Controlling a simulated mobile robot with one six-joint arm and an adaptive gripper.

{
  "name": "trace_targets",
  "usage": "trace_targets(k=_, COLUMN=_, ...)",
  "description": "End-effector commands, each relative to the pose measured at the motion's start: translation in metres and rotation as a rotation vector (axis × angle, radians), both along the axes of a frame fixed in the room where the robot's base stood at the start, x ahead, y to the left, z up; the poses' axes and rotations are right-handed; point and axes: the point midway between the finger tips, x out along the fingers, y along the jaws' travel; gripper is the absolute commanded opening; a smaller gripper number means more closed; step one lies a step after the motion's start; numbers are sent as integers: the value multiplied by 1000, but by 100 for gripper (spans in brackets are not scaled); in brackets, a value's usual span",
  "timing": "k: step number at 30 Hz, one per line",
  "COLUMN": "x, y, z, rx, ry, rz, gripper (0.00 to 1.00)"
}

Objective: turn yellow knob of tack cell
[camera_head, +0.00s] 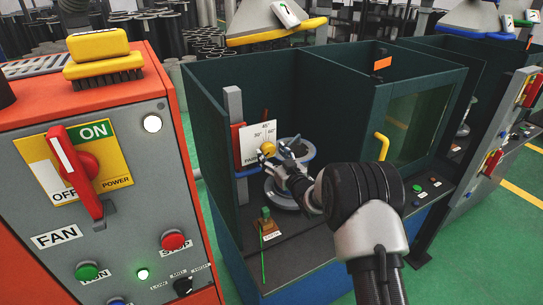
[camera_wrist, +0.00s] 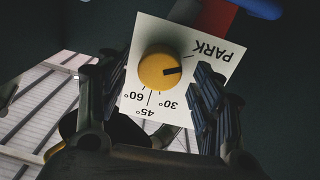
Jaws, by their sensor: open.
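The yellow knob (camera_head: 268,147) is on a white dial plate (camera_head: 252,135) mounted on a post inside the dark green cell. In the wrist view the round knob (camera_wrist: 158,68) has a black pointer mark aimed to the right, toward the PARK side of the plate (camera_wrist: 190,45). Marks for 30°, 45° and 60° are on the plate below the knob there. My gripper (camera_head: 276,157) is close in front of the knob. In the wrist view my gripper (camera_wrist: 157,78) is open, with one finger on each side of the knob. Contact cannot be told.
A round grey fixture (camera_head: 287,190) stands behind my gripper in the cell. A red fan cabinet (camera_head: 30,119) with a brush (camera_head: 104,66) is at left.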

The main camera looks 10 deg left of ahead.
Motion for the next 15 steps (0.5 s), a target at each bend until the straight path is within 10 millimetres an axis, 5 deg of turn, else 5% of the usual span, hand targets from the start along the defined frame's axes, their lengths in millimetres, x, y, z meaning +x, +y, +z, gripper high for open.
trace_targets(k=15, x=8, y=5, z=0, rx=-1, ry=-1, rz=0, gripper=55)
